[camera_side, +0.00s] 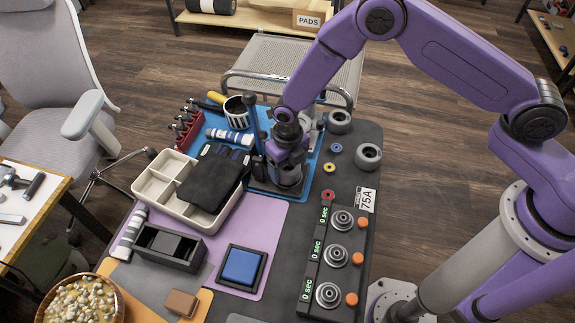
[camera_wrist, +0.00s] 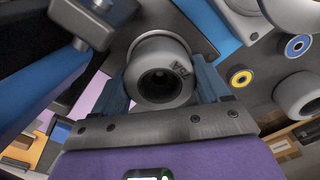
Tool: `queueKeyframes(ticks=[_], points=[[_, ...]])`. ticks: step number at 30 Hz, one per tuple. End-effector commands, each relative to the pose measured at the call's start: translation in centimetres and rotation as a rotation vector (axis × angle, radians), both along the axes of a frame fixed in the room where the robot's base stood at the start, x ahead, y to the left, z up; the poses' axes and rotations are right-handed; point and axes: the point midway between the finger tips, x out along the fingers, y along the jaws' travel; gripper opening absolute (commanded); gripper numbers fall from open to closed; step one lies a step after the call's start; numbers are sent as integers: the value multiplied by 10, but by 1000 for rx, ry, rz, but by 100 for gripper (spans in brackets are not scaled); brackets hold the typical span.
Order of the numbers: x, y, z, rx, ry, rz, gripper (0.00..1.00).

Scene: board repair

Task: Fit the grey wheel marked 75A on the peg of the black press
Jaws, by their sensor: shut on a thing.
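My gripper (camera_wrist: 165,90) is shut on a grey wheel (camera_wrist: 160,52), with a blue finger on each side of it. Part of the press also shows in the wrist view (camera_wrist: 85,25), at upper left. The peg is hidden, so I cannot tell whether the wheel is around it or above it.
Two other grey wheels (camera_side: 340,122) (camera_side: 368,157) stand right of the blue mat (camera_side: 318,150). Small blue, yellow and red rings lie near them. A cream tray (camera_side: 150,185) holding a black case is left.

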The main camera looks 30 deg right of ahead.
Motion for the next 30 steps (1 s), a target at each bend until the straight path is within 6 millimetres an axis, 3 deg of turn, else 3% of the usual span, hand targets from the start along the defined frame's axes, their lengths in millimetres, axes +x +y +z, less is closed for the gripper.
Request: queueKeyframes(ticks=[20, 21, 22, 30], points=[[0, 0, -2, 0, -1, 0, 40], [0, 0, -2, 1, -1, 0, 88], [0, 0, -2, 1, -1, 0, 98], [0, 0, -2, 0, 0, 1, 100]])
